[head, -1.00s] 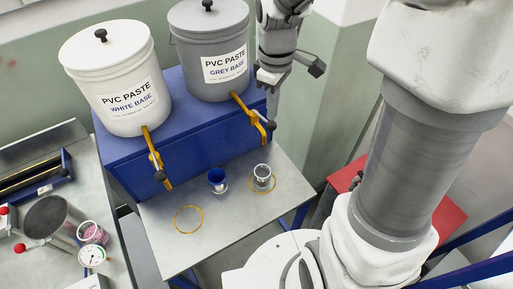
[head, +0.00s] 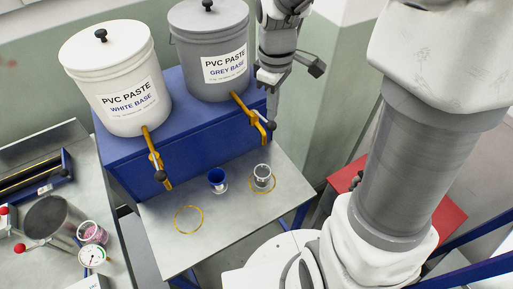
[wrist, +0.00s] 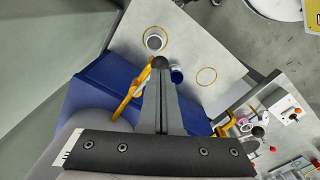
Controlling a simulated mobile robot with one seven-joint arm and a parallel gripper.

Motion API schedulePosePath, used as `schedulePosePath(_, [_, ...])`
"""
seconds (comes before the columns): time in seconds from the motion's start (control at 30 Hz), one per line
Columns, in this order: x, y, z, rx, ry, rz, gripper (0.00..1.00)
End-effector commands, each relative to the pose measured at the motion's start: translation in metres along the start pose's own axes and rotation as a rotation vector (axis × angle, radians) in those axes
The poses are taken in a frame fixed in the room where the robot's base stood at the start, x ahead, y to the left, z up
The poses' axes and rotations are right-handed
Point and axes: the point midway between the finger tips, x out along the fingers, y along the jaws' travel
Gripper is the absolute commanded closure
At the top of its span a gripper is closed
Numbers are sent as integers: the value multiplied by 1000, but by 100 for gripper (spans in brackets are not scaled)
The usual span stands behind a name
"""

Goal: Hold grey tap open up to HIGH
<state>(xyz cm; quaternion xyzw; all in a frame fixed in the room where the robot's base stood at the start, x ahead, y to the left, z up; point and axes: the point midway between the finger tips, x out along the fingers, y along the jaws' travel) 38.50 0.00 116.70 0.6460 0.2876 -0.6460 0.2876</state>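The grey bucket (head: 209,50), labelled PVC PASTE GREY BASE, stands on a blue stand. Its yellow tap (head: 250,112) sticks out at the front right, with a dark knob (head: 271,126) on its lever. My gripper (head: 273,112) points down at this knob from above. In the wrist view its fingers (wrist: 160,78) look shut together, with the knob (wrist: 160,62) right at their tips. I cannot tell whether they grip it or only touch it. A small pale cup (head: 262,172) stands below inside a yellow ring (head: 262,184). Its fill level is too small to read.
The white bucket (head: 106,82) with its own yellow tap (head: 155,160) stands to the left on the blue stand (head: 190,135). A blue cup (head: 217,179) and an empty yellow ring (head: 189,220) are on the metal shelf (head: 225,222). A green-grey pillar (head: 335,125) stands close right of my gripper.

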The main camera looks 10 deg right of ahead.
Motion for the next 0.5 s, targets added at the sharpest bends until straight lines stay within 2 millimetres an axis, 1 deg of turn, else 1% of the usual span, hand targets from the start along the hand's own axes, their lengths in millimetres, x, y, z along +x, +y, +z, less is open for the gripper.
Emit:
schedulePosePath(0.17, [2, 0, 0, 0, 0, 0, 100])
schedulePosePath(0.5, [20, 0, 0, 0, -1, -1, 100])
